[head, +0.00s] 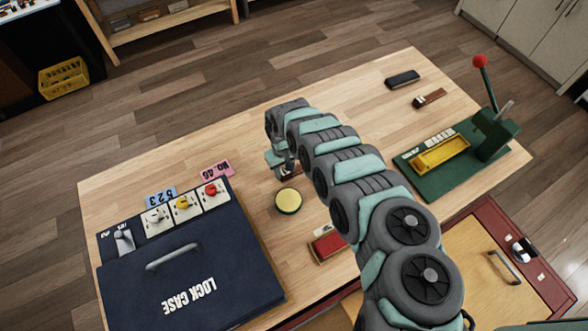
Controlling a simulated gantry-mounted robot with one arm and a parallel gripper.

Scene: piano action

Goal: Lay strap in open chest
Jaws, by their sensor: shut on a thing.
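My gripper (280,166) hangs above the middle of the table, behind the round yellow-topped tin. It is shut on a small reddish-brown piece (291,174), mostly hidden by the fingers and arm; I cannot tell for sure that it is the strap. The navy lock case (205,262) lies at the table's front left with its lid down, a grey handle on top and a row of switches along its back edge. A red-framed chest (488,205) with a pale wood panel and handle stands at the lower right, partly behind my arm. I see no clear opening in it.
The tin (288,200) and a red-padded block (328,246) lie close to my arm. A green lever press (455,155) with a yellow tray stands at the right. A black block (402,78) and a brown brush-like piece (429,98) lie at the back. The table's back left is clear.

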